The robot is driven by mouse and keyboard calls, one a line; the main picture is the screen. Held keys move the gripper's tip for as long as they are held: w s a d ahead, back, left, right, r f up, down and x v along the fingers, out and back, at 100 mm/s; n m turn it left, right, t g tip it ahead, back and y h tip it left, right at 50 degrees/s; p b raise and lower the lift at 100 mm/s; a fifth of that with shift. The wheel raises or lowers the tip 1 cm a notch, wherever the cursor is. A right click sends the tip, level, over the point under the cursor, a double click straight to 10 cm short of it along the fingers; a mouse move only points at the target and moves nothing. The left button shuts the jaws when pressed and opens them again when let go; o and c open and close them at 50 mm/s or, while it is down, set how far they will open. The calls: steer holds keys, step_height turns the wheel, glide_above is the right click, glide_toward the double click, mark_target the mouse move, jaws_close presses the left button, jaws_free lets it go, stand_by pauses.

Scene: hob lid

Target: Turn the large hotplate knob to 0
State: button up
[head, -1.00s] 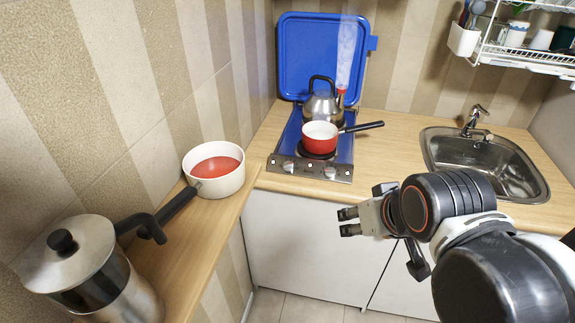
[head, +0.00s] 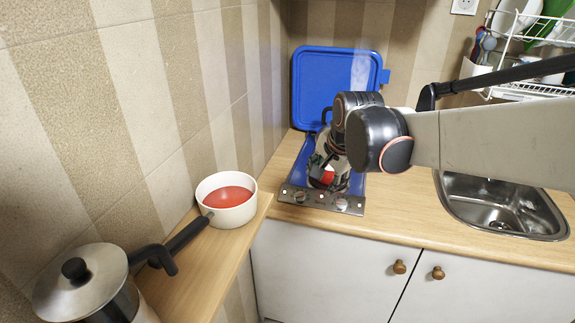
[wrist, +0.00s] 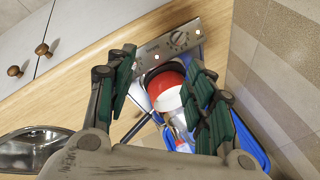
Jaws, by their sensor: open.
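The hob's steel front panel (head: 320,201) carries two knobs. The left knob (head: 299,196) is clear in the head view; it also shows at the upper right in the wrist view (wrist: 179,39). The right knob (head: 341,205) is in the head view. I cannot tell from the markings which knob serves the large hotplate, nor read their settings. My gripper (wrist: 162,62) is open and empty, pointing down over the hob, apart from both knobs. In the head view my arm hides much of the hob and the gripper is hard to make out.
A red pan (wrist: 165,92) stands on the hob between my fingers in the wrist view, close behind the panel. The raised blue lid (head: 330,75) is behind the hob. A wall is close on the left. A sink (head: 500,205) is at right, with clear counter between.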

mark_target(299, 195)
steer(key=w+a+f+m+b, duration=0.1)
steer(key=w+f, duration=0.4)
steer(key=f, duration=0.1)
steer(key=w+a+f+m+b, duration=0.1)
steer(key=w+f+m+b, duration=0.1)
steer(key=w+f, duration=0.3)
steer(key=w+a+f+m+b, duration=0.1)
steer(key=w+a+f, duration=0.1)
steer(key=w+f, duration=0.3)
steer(key=shift+f+g+b, duration=0.35)
steer(key=shift+f+g, duration=0.05)
steer(key=shift+f, duration=0.55)
steer(key=c, duration=1)
